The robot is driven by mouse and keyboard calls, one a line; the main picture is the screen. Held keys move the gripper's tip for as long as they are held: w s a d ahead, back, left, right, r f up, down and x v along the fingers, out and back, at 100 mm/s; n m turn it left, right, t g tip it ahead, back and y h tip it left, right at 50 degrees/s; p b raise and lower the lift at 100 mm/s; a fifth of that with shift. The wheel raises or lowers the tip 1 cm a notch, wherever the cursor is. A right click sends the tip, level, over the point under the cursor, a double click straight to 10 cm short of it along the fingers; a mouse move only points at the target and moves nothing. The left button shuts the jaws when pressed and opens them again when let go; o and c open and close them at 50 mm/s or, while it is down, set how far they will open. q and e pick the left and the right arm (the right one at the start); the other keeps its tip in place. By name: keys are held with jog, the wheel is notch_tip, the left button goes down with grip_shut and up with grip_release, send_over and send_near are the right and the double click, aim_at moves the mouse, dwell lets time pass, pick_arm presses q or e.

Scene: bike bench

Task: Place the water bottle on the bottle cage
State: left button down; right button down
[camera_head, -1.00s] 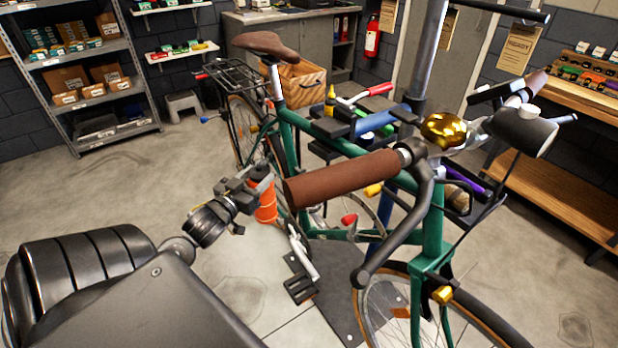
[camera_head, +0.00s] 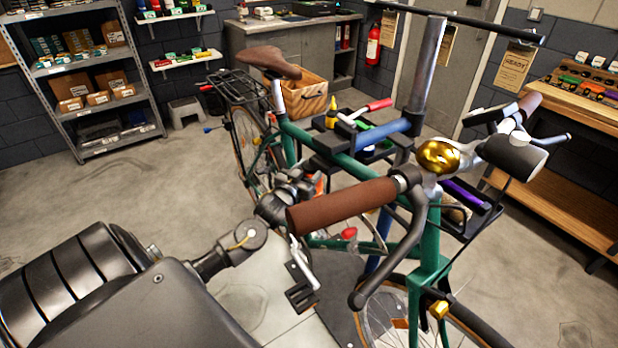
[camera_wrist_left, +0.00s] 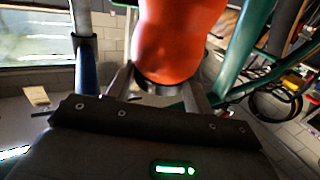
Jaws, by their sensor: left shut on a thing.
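The orange water bottle (camera_wrist_left: 180,40) fills the upper middle of the left wrist view, between the two fingers of my left gripper (camera_wrist_left: 165,88). A dark band shows at the bottle's near end. In the head view only a sliver of the bottle (camera_head: 319,184) shows, behind the brown handlebar grip. My left gripper (camera_head: 298,184) is shut on the bottle, close to the green bike frame (camera_head: 341,165) and partly hidden by the handlebar grip. I cannot make out the bottle cage in either view. My right gripper is not in view.
The brown handlebar grip (camera_head: 340,205) crosses in front of my left wrist. A blue and silver stand post (camera_head: 428,65) rises beside the bike. A tool tray (camera_head: 335,143) with several tools sits behind the frame. The floor at left (camera_head: 150,190) is clear.

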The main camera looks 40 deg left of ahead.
pick_arm(q)
notch_tip(320, 180, down, 2)
jog(key=shift+f, duration=0.65)
jog(key=c, duration=0.6)
grip_release()
jog(key=shift+s+f, duration=0.1)
jog(key=shift+f, duration=0.05)
jog(key=s, duration=0.4)
jog(key=s+d, duration=0.1)
jog(key=s, duration=0.3)
jog(key=s+d+b, duration=0.1)
jog(key=s, duration=0.2)
jog(key=shift+s, duration=0.4)
